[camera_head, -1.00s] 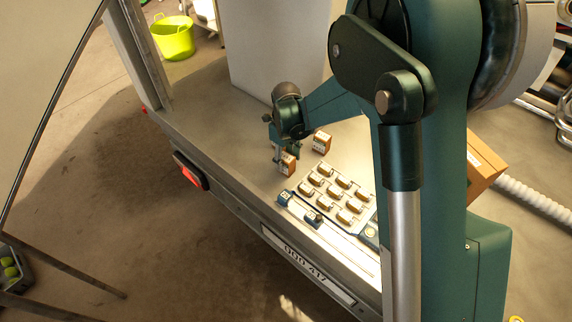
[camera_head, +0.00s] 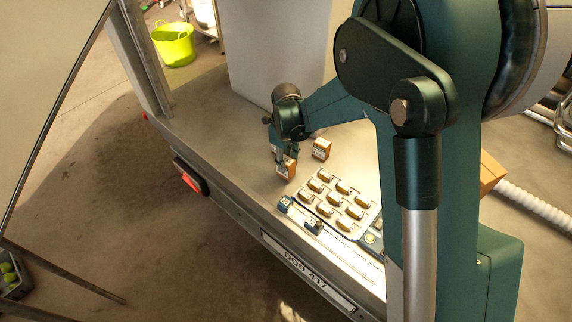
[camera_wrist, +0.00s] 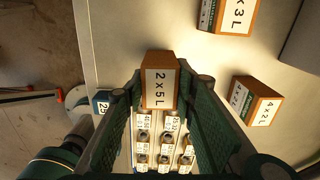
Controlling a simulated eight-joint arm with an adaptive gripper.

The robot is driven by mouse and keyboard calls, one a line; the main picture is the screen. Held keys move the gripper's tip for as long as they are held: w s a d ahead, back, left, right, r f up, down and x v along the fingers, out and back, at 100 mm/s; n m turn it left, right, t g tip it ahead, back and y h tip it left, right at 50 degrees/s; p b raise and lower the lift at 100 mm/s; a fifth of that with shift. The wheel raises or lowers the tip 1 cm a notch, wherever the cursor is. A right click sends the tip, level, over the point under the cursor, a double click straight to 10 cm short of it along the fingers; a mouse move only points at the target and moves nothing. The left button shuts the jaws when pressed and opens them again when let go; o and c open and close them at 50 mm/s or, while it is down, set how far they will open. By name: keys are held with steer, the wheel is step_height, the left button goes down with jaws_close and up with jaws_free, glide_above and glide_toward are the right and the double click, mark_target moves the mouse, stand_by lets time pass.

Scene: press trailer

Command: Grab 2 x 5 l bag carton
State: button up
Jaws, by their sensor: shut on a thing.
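The 2 x 5 L carton (camera_wrist: 160,84) is a small brown box with a white label. In the wrist view it sits between the two green fingers of my gripper (camera_wrist: 161,92), label facing the camera. My gripper is shut on it. In the head view the carton (camera_head: 286,168) is under my gripper (camera_head: 281,157), at the trailer bed (camera_head: 232,150). I cannot tell whether it rests on the bed or is just above it.
A 4 x 2 L carton (camera_wrist: 256,100) and a carton marked x 3 L (camera_wrist: 228,14) stand to the right in the wrist view. A tray with several small gold-brown pieces (camera_head: 340,200) and a blue slider rail (camera_head: 312,226) lie nearby. A large pale box (camera_head: 280,60) stands behind.

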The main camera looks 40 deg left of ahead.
step_height(320, 180, up, 8)
steer(key=shift+f+p, duration=0.1)
steer(key=shift+p, duration=0.6)
